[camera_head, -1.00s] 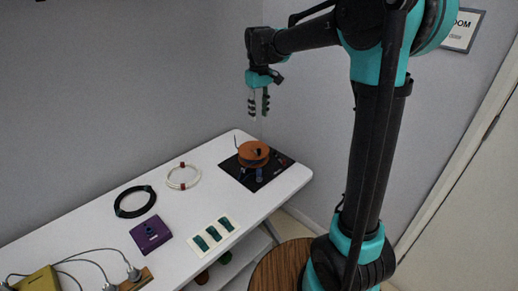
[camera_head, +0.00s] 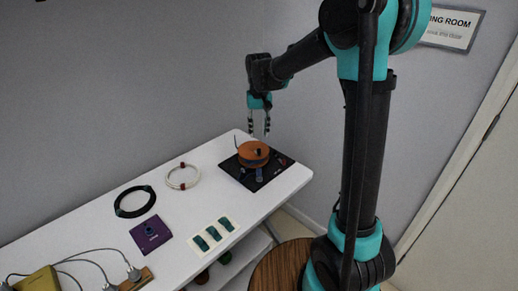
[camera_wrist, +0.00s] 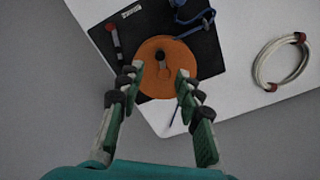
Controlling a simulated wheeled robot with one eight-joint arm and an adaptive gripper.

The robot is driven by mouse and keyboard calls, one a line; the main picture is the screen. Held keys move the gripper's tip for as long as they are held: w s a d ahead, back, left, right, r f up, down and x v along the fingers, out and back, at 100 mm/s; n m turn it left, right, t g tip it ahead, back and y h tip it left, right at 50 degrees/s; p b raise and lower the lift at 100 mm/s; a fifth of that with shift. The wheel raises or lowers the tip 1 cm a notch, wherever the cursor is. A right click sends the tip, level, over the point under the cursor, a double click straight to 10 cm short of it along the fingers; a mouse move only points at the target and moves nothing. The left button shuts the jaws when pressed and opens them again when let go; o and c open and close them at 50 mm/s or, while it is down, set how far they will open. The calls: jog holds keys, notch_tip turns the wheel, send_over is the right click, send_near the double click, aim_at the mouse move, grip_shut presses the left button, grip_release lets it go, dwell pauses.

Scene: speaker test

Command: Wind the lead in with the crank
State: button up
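The orange reel (camera_head: 253,152) stands on a black base plate (camera_head: 232,170) at the far end of the white table. Its dark crank knob (camera_wrist: 161,55) sticks up from the reel's top in the wrist view. A blue lead (camera_wrist: 199,22) lies in loops on the plate beside the reel. My gripper (camera_head: 258,134) is above the reel, pointing down. In the wrist view its green fingers (camera_wrist: 158,72) are spread apart on either side of the reel's near part, open and empty, with the knob just beyond the fingertips.
A white cable coil (camera_head: 183,176), a black cable coil (camera_head: 121,211), a purple box (camera_head: 151,233) and a white card with green pieces (camera_head: 202,246) lie on the table (camera_head: 88,212). Plugs with grey cables and a yellow box (camera_head: 38,280) are at the near left.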

aim_at(259, 149)
notch_tip(259, 149, down, 9)
jog(key=shift+r, duration=0.15)
jog(key=shift+c, duration=0.3)
grip_shut()
